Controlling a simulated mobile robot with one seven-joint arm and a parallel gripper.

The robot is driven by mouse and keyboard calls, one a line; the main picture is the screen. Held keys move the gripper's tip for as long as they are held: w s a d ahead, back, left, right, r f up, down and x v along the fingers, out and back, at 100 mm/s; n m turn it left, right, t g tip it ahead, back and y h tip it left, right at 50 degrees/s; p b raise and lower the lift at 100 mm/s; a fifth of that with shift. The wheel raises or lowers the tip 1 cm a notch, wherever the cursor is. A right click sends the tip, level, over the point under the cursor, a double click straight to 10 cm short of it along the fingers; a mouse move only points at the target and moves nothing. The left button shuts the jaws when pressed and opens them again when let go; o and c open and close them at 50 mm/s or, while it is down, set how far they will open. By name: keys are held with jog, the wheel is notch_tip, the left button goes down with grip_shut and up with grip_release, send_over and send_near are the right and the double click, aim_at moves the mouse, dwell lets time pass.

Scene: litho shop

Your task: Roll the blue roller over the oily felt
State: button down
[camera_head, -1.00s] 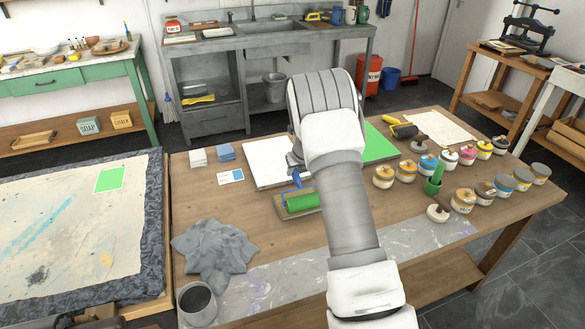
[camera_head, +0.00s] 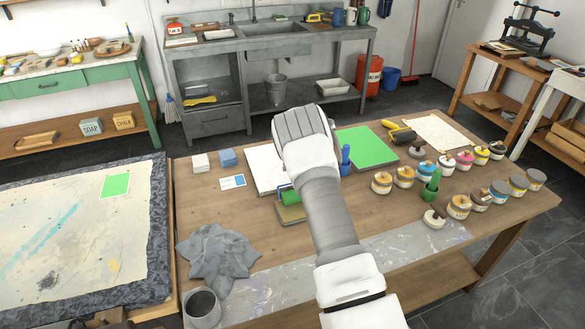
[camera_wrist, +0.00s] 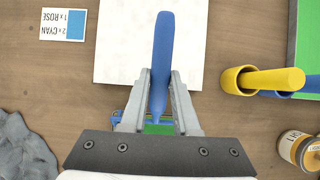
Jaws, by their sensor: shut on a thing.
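The blue roller (camera_head: 290,197) has a green sleeve and a blue frame. Its blue handle (camera_wrist: 161,65) stands between the fingers of my gripper (camera_wrist: 160,90), which is shut on it. In the head view my gripper and wrist hide the handle. The oily felt (camera_head: 291,214) is a small olive-tan pad on the table, with the sleeve over its far part. I cannot tell whether sleeve and felt touch. In the wrist view the green sleeve (camera_wrist: 158,129) shows only in part, low between the fingers, and the felt is hidden.
A white slab (camera_head: 262,165) lies just beyond, and a green slab (camera_head: 368,147) to the right. A blue upright holder (camera_head: 345,166) stands between them; the wrist view also shows a yellow holder (camera_wrist: 238,80). Ink jars (camera_head: 382,183) stand right; a grey rag (camera_head: 214,252) lies front left.

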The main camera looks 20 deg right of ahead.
jog(key=shift+w, duration=0.2)
jog(key=shift+r+p, duration=1)
jog(key=shift+r, duration=0.6)
jog(key=shift+s, duration=0.1)
jog(key=s+b, duration=0.2)
jog(key=s, duration=0.3)
jog(key=shift+s+f, duration=0.15)
jog(key=shift+s, duration=0.6)
